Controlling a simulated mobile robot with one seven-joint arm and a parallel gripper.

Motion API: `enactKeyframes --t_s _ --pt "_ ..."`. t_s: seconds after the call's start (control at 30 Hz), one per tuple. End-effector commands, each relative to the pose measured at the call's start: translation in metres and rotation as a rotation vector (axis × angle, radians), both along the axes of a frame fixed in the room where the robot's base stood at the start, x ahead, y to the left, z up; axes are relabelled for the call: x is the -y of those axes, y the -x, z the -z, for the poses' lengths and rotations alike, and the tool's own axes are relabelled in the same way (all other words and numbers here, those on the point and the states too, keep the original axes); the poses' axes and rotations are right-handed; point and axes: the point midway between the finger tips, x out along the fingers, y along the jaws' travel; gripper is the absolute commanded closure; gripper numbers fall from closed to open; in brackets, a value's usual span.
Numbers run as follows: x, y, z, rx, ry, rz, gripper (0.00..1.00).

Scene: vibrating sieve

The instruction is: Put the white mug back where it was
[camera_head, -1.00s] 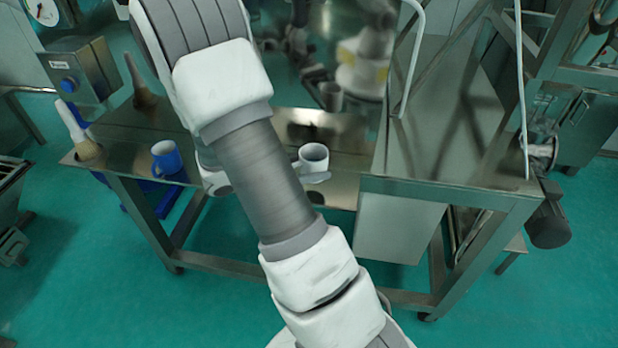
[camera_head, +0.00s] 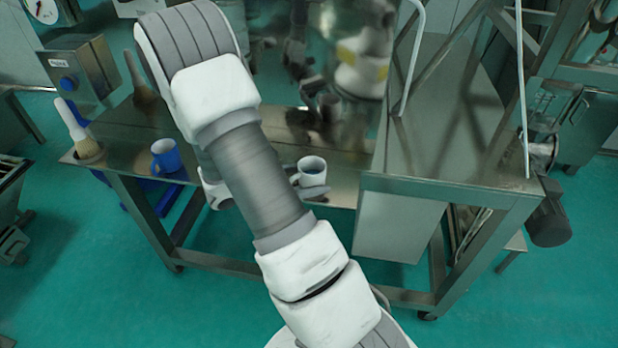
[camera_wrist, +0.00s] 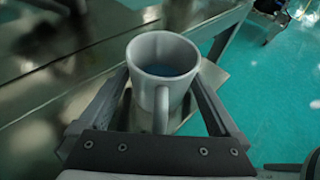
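The white mug (camera_head: 312,169) is upright at the metal table (camera_head: 345,185), just right of my forearm in the head view. In the wrist view the mug (camera_wrist: 161,58) sits between the two fingers of my gripper (camera_wrist: 160,88), with its handle facing the wrist. The fingers press close on both sides of it, and its inside looks bluish. In the head view one grey finger of my gripper (camera_head: 313,191) shows below the mug; the rest is hidden behind the arm. I cannot tell whether the mug's base touches the table.
A blue mug (camera_head: 166,157) stands on the table to the left. A raised metal chute (camera_head: 450,150) borders the table on the right. The table's front edge is close to the mug.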

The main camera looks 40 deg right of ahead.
Motion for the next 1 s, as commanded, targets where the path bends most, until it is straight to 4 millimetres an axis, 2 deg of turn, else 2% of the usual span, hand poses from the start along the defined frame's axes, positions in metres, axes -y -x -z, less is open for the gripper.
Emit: enactKeyframes --t_s 0.33,0.47,0.8,1.0 --pt "0.0 0.0 -0.007 0.0 0.0 0.0 0.0" --pt "-0.021 -0.003 -0.012 0.003 -0.001 -0.006 0.0" --pt "-0.087 -0.008 -0.04 0.003 -0.001 -0.003 0.0" --pt "-0.107 -0.009 -0.048 0.001 -0.001 -0.001 0.0"
